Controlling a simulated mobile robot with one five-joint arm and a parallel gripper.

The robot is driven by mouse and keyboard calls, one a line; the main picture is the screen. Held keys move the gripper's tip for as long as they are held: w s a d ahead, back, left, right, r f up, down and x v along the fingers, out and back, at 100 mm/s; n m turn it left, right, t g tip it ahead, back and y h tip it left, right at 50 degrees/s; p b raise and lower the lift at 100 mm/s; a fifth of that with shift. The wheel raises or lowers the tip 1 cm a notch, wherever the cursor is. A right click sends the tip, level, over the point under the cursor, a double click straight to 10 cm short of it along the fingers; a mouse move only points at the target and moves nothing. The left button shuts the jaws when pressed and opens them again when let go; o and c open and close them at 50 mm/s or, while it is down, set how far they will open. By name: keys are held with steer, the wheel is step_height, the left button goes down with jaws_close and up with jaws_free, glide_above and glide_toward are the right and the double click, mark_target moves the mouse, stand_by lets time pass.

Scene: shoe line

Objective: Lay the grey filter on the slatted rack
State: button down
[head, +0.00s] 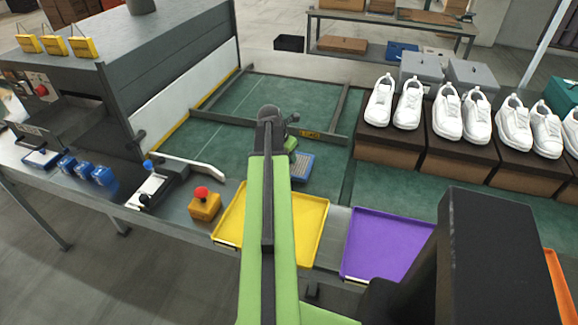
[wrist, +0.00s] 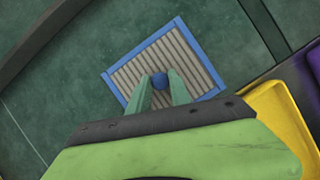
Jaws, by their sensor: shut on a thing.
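The grey filter (wrist: 190,55) is a square, pleated panel with a blue frame and a small blue knob in its middle. It also shows in the head view (head: 303,167), over the green surface just beyond the yellow tray. My gripper (wrist: 160,80) is shut on the filter's blue knob; in the head view its tip (head: 291,148) is partly hidden by my arm. I cannot tell whether the filter touches the surface below. I cannot make out a slatted rack in either view.
A yellow tray (head: 313,213) and a purple tray (head: 388,243) lie along the near edge. A red-topped yellow button box (head: 204,208) stands left of them. White shoes on brown boxes (head: 390,150) line the right. Dark rails (head: 335,118) cross the green surface (head: 225,148), which has clear room at left.

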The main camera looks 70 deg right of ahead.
step_height(320, 180, down, 3)
steer(key=shift+f+b, duration=0.15)
steer(key=shift+b, duration=0.85)
steer(key=shift+r, duration=0.25)
steer(key=shift+f, duration=0.25)
steer(key=c, duration=1.2)
jaws_free()
steer(key=shift+r, duration=0.1)
steer(key=shift+r, duration=0.1)
steer(key=shift+r+p, duration=0.2)
steer(key=shift+p, duration=0.2)
steer(key=p+v, duration=1.1)
steer(key=shift+w+a+r, duration=0.1)
steer(key=shift+a+r, duration=0.05)
steer(key=shift+r, duration=0.25)
